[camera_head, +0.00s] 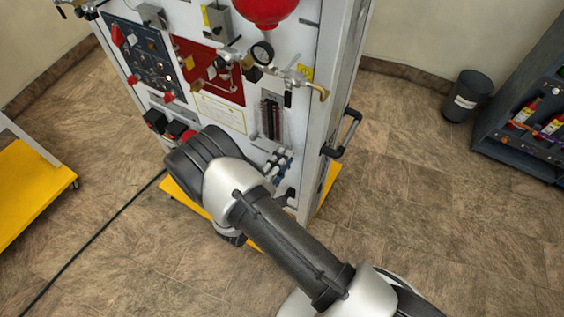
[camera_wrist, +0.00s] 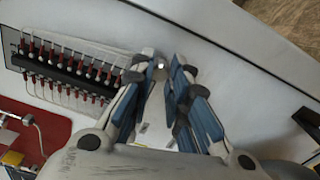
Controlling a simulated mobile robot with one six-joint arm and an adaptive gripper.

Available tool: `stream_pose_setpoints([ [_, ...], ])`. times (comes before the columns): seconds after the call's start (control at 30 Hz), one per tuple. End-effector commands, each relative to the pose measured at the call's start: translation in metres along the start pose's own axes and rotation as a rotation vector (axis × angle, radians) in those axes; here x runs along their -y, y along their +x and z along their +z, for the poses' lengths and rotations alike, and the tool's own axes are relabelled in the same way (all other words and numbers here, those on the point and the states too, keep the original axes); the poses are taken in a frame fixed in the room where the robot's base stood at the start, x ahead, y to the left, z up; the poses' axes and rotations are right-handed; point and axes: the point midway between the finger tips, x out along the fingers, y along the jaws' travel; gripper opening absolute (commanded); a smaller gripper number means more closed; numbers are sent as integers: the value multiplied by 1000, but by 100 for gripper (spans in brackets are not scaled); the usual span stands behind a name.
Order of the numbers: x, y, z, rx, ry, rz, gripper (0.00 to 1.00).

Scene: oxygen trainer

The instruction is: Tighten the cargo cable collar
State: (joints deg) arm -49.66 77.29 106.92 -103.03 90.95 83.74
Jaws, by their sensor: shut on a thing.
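My gripper (camera_wrist: 162,72) is in front of the white panel in the wrist view, its blue-padded fingers closed in around a small shiny metal piece (camera_wrist: 159,65) at their tips. This piece is probably the cargo cable collar, but it is mostly hidden by the fingers and I cannot tell how far it is turned. No cable can be made out at it. In the head view the blue fingers (camera_head: 279,161) show at the lower right of the panel (camera_head: 219,117), below the black strip with red parts (camera_head: 270,116). My arm hides the panel's lower part.
The same strip with several red and white ends (camera_wrist: 70,72) lies left of the fingers in the wrist view. A black side handle (camera_head: 345,135), a gauge (camera_head: 262,52) and brass pipework (camera_head: 300,77) stick out from the trainer.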

Motion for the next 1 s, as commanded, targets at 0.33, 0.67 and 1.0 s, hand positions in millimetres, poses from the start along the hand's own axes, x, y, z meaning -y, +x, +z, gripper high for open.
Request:
stream_pose_setpoints([
  [0.33, 2, 0, 0, 1, 280, 1, 0],
  [0.67, 1, 0, 0, 1, 424, 0, 0],
  [1.0, 0, 0, 0, 1, 458, 0, 0],
])
